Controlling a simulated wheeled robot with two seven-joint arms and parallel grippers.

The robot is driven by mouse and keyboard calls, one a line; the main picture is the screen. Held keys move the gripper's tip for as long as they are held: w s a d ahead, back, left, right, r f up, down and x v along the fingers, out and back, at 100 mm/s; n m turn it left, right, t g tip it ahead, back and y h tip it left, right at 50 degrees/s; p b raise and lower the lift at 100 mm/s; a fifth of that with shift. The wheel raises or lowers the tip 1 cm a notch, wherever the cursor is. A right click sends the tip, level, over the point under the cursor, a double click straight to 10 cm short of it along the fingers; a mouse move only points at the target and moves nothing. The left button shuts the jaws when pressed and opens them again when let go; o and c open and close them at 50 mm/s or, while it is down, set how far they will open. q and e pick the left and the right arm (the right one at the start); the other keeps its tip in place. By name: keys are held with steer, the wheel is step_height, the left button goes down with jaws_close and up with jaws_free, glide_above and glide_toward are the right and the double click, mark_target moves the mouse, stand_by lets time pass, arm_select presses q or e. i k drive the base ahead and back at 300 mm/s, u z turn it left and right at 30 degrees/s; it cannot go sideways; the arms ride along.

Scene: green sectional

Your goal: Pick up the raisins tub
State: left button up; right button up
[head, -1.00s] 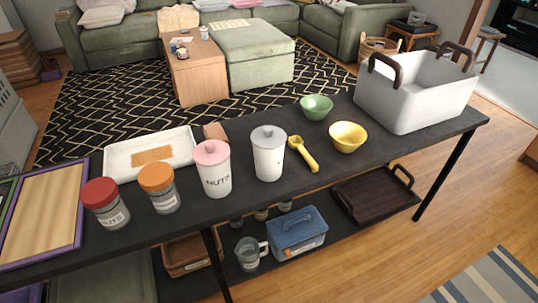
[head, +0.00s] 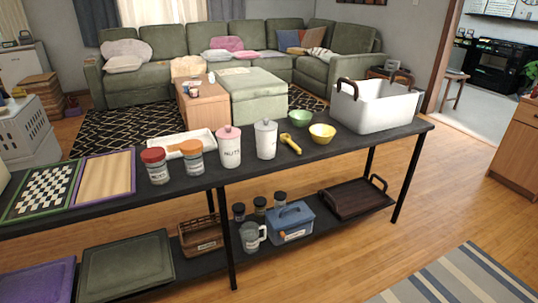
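Several lidded tubs stand in a row on the dark table top. A red-lidded jar (head: 157,167) and an orange-lidded jar (head: 192,159) are on the left, with labels too small to read. A white canister with a pink lid (head: 229,148) reads NUTS. A white canister with a grey lid (head: 265,140) stands to its right, its label not legible. Smaller dark-lidded jars (head: 260,210) stand on the lower shelf, labels unreadable. I cannot tell which tub is the raisins. Neither of my grippers is in view.
The long dark table (head: 310,168) also holds a yellow scoop (head: 290,143), yellow bowl (head: 322,133), green bowl (head: 298,118), white basket (head: 380,107), white tray (head: 183,140) and chessboard (head: 48,190). A blue box (head: 291,223) sits below.

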mark_target(266, 141)
steer(key=z, duration=0.7)
steer(key=i, duration=1.6)
steer(key=u, duration=0.4)
